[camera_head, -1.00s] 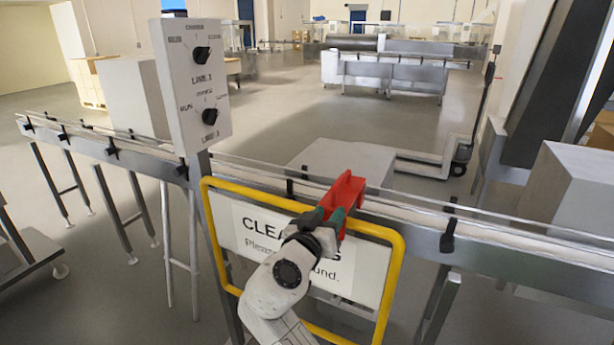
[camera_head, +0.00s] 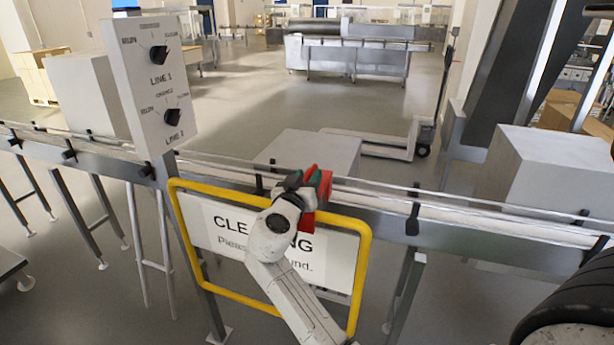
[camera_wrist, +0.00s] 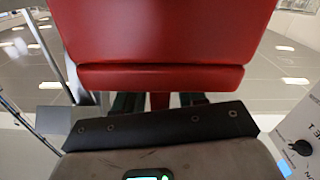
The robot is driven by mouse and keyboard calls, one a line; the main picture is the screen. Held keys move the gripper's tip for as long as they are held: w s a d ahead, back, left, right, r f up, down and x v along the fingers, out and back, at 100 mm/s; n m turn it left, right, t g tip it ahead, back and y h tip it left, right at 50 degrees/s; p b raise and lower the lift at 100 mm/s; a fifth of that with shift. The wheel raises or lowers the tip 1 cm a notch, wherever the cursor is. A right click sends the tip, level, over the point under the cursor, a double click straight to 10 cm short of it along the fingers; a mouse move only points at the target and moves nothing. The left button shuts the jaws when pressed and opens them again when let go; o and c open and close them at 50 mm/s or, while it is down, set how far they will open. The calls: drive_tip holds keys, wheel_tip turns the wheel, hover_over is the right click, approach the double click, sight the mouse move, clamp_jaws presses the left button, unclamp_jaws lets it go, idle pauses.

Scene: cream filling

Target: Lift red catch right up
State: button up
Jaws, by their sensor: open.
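The red catch (camera_head: 308,218) is at the conveyor's near rail, above the yellow-framed sign, in the head view. My wrist and gripper (camera_head: 322,187) hide much of it. In the wrist view the red catch (camera_wrist: 165,30) fills the upper middle as a broad red plate with a ridge along its lower edge. Below that, a narrow red part shows between the two dark green fingers of my gripper (camera_wrist: 158,101). The jaws are open, with a finger on each side of that part. Contact between fingers and catch cannot be made out.
The yellow-framed cleaning sign (camera_head: 366,262) hangs just below my gripper. The conveyor (camera_head: 460,225) runs across the view. A control panel (camera_head: 150,95) with two knobs stands at left. A pale box (camera_head: 545,175) is at right, and a pallet truck (camera_head: 400,140) stands behind.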

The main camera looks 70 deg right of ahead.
clamp_jaws()
idle(0.4)
